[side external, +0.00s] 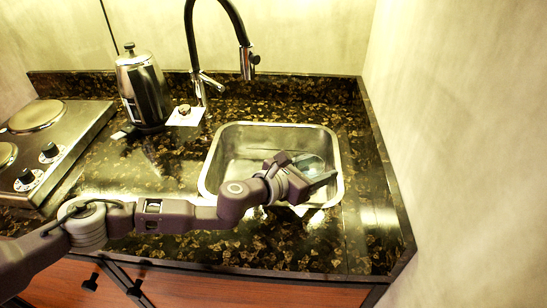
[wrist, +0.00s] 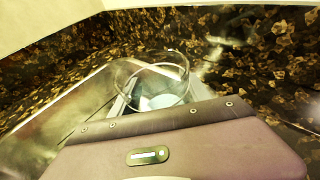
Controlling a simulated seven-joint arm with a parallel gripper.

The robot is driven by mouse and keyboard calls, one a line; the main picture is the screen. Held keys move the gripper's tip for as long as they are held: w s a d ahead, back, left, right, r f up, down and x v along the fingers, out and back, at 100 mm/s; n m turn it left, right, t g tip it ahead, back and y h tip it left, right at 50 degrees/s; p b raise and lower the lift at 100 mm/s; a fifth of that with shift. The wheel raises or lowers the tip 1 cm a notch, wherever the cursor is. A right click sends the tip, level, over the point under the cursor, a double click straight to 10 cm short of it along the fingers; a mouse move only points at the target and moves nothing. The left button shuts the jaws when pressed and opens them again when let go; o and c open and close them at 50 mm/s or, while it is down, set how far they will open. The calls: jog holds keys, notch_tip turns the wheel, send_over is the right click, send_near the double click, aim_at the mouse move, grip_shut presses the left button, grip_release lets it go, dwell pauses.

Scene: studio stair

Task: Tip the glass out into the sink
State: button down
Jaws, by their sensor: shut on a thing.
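My gripper (side external: 318,177) is over the right part of the steel sink (side external: 228,150) in the side view. It is shut on a clear glass (side external: 313,163), which shows just beyond the gripper body. In the wrist view the glass (wrist: 152,82) sits past the edge of my gripper housing, with its round rim visible and a pale patch inside it. I cannot tell whether that patch is liquid or the glass base. The fingers are mostly hidden. The glass looks tilted in the side view, and no stream shows. The sink basin looks empty where visible.
A black, curved faucet (side external: 246,50) rises behind the sink. A steel kettle (side external: 145,90) and a white card with a small object (side external: 185,115) stand to the left. A hob (side external: 45,140) is at far left. A wall borders the counter on the right.

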aim_at(304, 157)
jog(key=shift+a, duration=0.1)
jog(key=shift+w+a+f+n+g, duration=0.3)
jog(key=shift+a+f+n, duration=0.05)
jog(key=shift+n, duration=0.35)
jog(key=shift+w+a+r+n+h, duration=0.4)
jog(key=shift+n+h, duration=0.2)
jog(key=shift+n, duration=0.1)
jog(key=shift+w+a+f+n+g+h+p, duration=0.3)
jog(key=shift+w+a+f+n+g+h, duration=0.35)
jog(key=shift+n, duration=0.65)
jog(key=shift+w+f+n, duration=0.15)
jog(key=shift+f+n, duration=0.2)
jog(key=shift+n, duration=0.15)
jog(key=shift+a+r+n+g+h+p, duration=0.1)
jog(key=shift+r+n+h+p, duration=0.25)
jog(key=shift+n+p, duration=0.4)
jog(key=shift+d+r+n+g+h+p, duration=0.15)
jog(key=shift+r+n+h+p, duration=0.15)
jog(key=shift+r+n+p, duration=0.25)
jog(key=shift+a+r+n+g+h+p, duration=0.15)
jog(key=shift+r+n+h+p, duration=0.15)
jog(key=shift+n+p, duration=0.55)
jog(key=shift+w+a+r+n+t+h+p, duration=0.3)
jog(key=shift+w+a+r+n+p, duration=0.2)
jog(key=shift+n+p, duration=0.35)
dwell(0.6)
jog(key=shift+w+a+r+n+p, duration=0.15)
jog(key=shift+r+n+p, duration=0.1)
jog(key=shift+n+p, duration=0.3)
dwell(0.5)
